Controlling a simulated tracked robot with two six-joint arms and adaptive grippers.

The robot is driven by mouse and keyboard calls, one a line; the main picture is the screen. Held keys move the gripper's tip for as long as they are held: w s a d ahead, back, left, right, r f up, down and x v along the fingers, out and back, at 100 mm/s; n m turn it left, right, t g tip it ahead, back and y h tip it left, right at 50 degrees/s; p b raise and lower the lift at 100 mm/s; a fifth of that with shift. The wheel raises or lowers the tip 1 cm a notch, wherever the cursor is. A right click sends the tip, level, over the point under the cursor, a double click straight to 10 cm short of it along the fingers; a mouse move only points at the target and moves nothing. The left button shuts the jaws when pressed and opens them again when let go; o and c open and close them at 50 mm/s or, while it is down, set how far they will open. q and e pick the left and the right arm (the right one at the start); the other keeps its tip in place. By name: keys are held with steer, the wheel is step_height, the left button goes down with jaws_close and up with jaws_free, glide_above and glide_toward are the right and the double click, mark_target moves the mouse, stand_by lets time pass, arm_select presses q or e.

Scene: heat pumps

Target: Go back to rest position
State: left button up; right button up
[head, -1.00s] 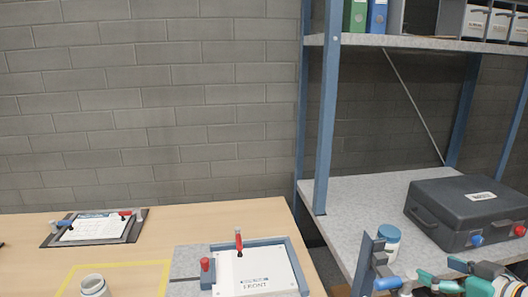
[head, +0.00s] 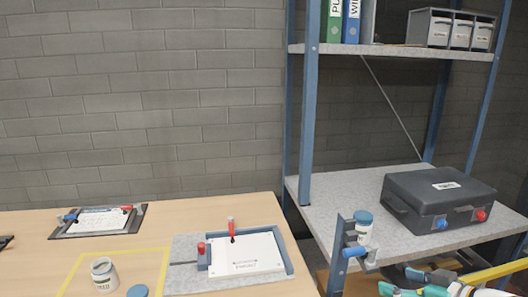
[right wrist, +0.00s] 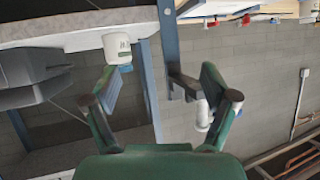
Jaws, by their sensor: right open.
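My right gripper (head: 408,283) is at the lower right of the head view, in front of the shelf unit. In the right wrist view its green fingers (right wrist: 163,92) are spread wide with nothing between them. A white jar with a blue lid (head: 363,224) stands at the front left corner of the shelf, apart from the gripper. It also shows in the right wrist view as a white jar (right wrist: 117,46), beyond one finger. My left gripper cannot be made out.
A dark case (head: 437,203) sits on the lower shelf (head: 345,186). A blue upright (head: 308,130) stands at the shelf's left.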

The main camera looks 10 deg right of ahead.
steer(key=s+a+f+m+g+y+p, duration=0.1)
steer(key=s+a+f+m+g+p, duration=0.15)
steer(key=a+f, duration=0.8)
steer(key=s+a+f+m+g+y+p, duration=0.1)
steer(key=a+f+m+g+y+p, duration=0.15)
steer(key=a+f, duration=0.75)
steer(key=s+a+f+g+h, duration=0.1)
steer(key=s+f+g+h, duration=0.1)
steer(key=s+f, duration=0.3)
steer(key=s+f+g+h+p, duration=0.1)
steer(key=s+f+g, duration=0.3)
steer(key=s, duration=0.8)
steer(key=shift+a+f+m+h, duration=0.4)
steer(key=shift+f+h, duration=0.35)
steer(key=shift+f, duration=0.15)
